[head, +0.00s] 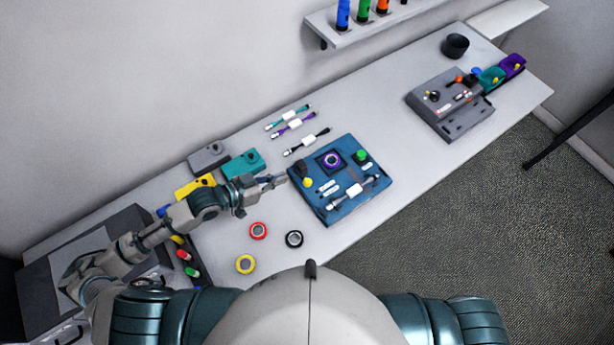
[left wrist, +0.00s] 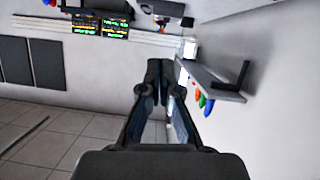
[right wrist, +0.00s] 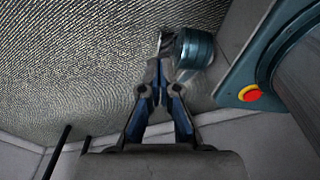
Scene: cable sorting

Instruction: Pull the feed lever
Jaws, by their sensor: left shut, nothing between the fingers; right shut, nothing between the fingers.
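A blue board (head: 312,207) lies on the table in front of me. It carries a purple ring, a yellow knob (head: 307,183), a green knob (head: 362,155) and a dark upright piece at its left edge. I cannot tell which part is the feed lever. My left gripper (head: 282,180) is shut and empty, close to the board's left edge; contact cannot be told. Its fingers also show in the left wrist view (left wrist: 158,75). My right gripper (right wrist: 157,72) is shut and empty over the carpet; it does not show in the head view.
A grey device (head: 450,115) with small knobs stands at the table's right. Several cables lie behind the board. Grey (head: 208,156), teal (head: 243,164) and yellow (head: 195,185) boxes stand behind my left arm. Red (head: 258,231), black (head: 294,239) and yellow (head: 245,264) rings lie in front.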

